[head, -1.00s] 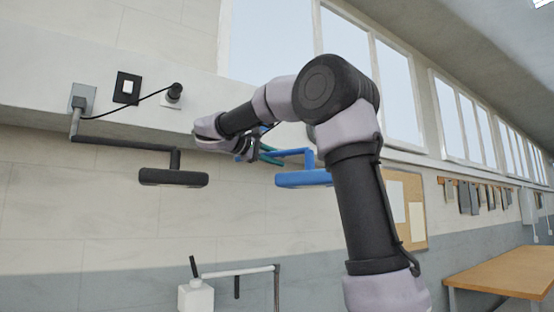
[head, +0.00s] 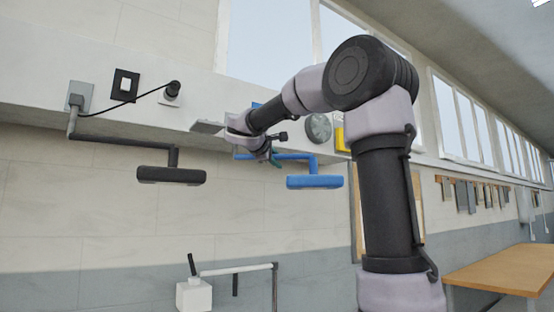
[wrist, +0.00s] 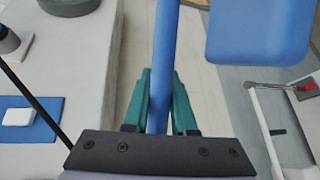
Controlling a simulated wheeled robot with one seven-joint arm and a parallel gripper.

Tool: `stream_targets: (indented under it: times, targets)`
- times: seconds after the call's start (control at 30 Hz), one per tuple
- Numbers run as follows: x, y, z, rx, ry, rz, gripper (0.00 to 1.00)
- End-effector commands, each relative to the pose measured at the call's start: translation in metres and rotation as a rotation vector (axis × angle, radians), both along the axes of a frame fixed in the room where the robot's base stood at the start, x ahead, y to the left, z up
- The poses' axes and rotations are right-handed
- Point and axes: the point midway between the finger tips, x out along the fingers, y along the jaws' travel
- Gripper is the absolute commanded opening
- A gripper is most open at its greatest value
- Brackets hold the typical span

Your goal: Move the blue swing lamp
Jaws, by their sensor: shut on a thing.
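The blue swing lamp (head: 314,182) hangs from a blue arm in front of the wall, right of centre in the head view. My gripper (head: 274,158) is at the left part of that blue arm. In the wrist view the lamp's blue arm (wrist: 165,50) runs between the green fingers of my gripper (wrist: 160,108), which are shut on it. The flat blue lamp head (wrist: 258,30) shows at the upper right there. The lamp's wall mount is hidden behind my arm in the head view.
A black swing lamp (head: 170,175) hangs to the left from a grey bracket (head: 80,97). A white box with a lever (head: 194,294) stands below. A wooden table (head: 495,270) is at the right.

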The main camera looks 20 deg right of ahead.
Motion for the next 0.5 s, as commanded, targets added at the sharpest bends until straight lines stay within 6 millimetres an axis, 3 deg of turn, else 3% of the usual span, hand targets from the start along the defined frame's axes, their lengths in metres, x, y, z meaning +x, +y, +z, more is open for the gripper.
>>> stream_targets:
  times: [0.5]
  targets:
    - [0.056, -0.003, -0.001, -0.001, 0.001, 0.391, 0.0]
